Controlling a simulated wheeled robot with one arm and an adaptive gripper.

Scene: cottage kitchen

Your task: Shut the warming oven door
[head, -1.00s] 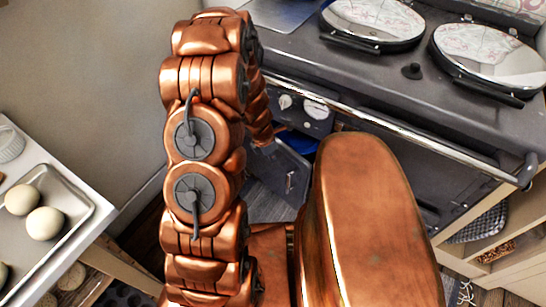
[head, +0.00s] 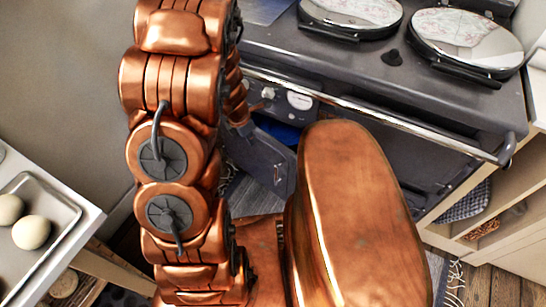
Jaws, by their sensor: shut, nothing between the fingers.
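The warming oven door (head: 268,163) is a dark panel that stands open at the lower left of the range cooker. Its right part shows between my copper arm and my copper body. A bit of blue interior (head: 286,133) shows above and behind it. My gripper (head: 244,128) shows only as a small dark end below the ribbed copper wrist, close to the door's upper left part. Its fingers are mostly hidden behind my arm, and I cannot tell whether they touch the door.
A steel rail (head: 375,118) runs along the cooker (head: 440,100) front, above the door. Two round lids (head: 352,12) and (head: 468,42) are on top. A counter with a tray (head: 62,205) of round pale buns is at left. Open shelves (head: 470,215) stand at right.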

